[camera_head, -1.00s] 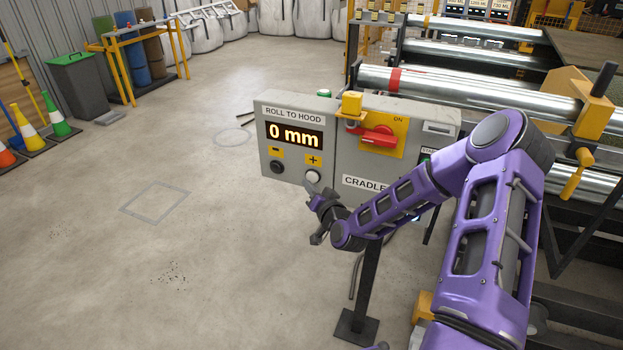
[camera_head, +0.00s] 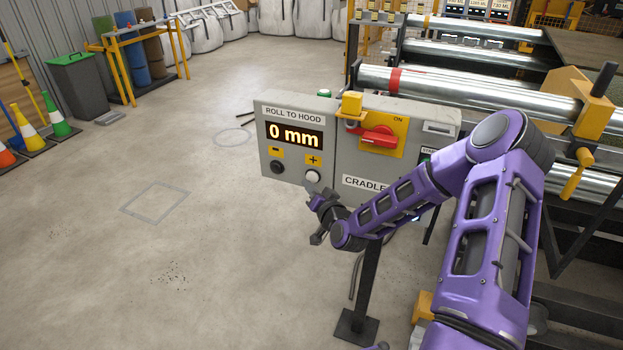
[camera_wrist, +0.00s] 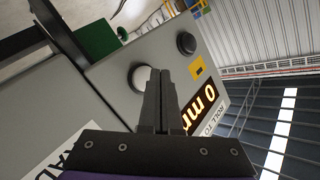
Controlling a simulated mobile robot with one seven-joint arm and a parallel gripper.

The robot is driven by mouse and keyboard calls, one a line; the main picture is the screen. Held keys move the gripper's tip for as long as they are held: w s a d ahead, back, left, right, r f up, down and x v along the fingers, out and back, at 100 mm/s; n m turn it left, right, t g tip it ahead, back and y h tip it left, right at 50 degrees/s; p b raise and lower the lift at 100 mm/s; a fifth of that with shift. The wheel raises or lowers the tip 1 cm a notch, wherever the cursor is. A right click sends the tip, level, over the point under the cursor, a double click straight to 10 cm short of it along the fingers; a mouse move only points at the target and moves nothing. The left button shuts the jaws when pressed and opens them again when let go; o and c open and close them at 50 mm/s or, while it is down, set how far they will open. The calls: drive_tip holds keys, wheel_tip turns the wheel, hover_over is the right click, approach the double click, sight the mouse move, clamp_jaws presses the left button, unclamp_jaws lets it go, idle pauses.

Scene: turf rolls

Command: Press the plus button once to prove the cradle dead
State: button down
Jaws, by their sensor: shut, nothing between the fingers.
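The grey control box (camera_head: 295,110) carries a display (camera_head: 294,136) reading 0 mm under the words ROLL TO HOOD. The plus button is a round white button (camera_head: 312,177) below the yellow plus label (camera_head: 313,160). A black button (camera_head: 277,167) sits under the yellow minus label to its left. My gripper (camera_head: 316,195) is shut and empty, just below the plus button in the head view. In the wrist view the closed fingertips (camera_wrist: 160,72) overlap the right edge of the white button (camera_wrist: 137,77). I cannot tell whether they touch it.
Right of the buttons, a red rotary handle (camera_head: 378,137) sits on a yellow plate marked ON. A yellow block (camera_head: 351,104) is beside it. A CRADLE label (camera_head: 364,184) is below. Steel rollers (camera_head: 450,84) stand behind the box. The floor to the left is open.

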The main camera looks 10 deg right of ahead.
drive_tip(key=shift+w+d+b, duration=0.25)
drive_tip(key=shift+w+b, duration=0.05)
drive_tip(key=shift+w, duration=0.05)
drive_tip(key=shift+w+d, duration=0.25)
drive_tip(key=shift+w, duration=0.1)
idle(1.1)
drive_tip(key=shift+s, duration=0.1)
drive_tip(key=shift+s+a, duration=0.45)
drive_tip(key=shift+s, duration=0.15)
drive_tip(key=shift+s+a+b, duration=0.25)
drive_tip(key=shift+s+a, duration=0.5)
drive_tip(key=shift+s, duration=0.25)
drive_tip(key=shift+s+a+b, duration=0.2)
drive_tip(key=shift+s+a, duration=0.55)
drive_tip(key=shift+s, duration=0.25)
